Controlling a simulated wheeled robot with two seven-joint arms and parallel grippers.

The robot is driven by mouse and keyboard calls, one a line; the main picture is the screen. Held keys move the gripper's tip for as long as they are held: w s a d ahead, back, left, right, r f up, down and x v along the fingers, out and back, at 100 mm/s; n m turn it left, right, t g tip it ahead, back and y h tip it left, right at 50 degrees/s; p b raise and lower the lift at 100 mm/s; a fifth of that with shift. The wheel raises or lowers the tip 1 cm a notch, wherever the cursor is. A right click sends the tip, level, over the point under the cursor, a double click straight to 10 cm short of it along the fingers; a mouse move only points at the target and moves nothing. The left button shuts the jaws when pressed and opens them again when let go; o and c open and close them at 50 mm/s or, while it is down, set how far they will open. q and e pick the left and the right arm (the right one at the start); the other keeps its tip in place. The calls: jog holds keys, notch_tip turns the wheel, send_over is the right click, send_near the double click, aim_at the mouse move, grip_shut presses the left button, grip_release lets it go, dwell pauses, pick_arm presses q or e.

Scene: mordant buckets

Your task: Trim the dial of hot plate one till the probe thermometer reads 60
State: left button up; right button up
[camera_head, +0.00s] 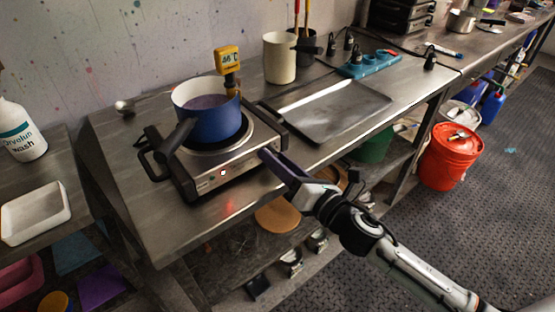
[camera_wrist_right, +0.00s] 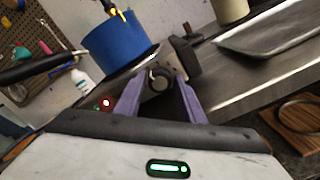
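The hot plate (camera_head: 222,172) stands on the metal bench with a lit red light on its front. A blue pot (camera_head: 212,118) with a dark long handle and purplish liquid sits on it. A yellow probe thermometer (camera_head: 228,58) stands at the pot's rim; its display seems to read in the forties, too small to be sure. The dial (camera_wrist_right: 155,78) shows in the right wrist view, between the purple fingers of my right gripper (camera_wrist_right: 160,88). The fingers are apart, with a gap visible beside the dial. In the head view my right gripper (camera_head: 272,160) hides the dial. My left gripper is out of view.
A metal tray (camera_head: 335,110) lies right of the hot plate, with a cream container (camera_head: 280,58) behind. A blue power strip (camera_head: 370,64) lies farther right. A bottle (camera_head: 20,130) and white tray (camera_head: 36,212) stand at left. Front bench edge is clear.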

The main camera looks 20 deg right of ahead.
jog(key=shift+o, duration=0.9)
jog(key=b+v, duration=0.2)
jog(key=v, duration=0.8)
jog(key=shift+s, duration=0.15)
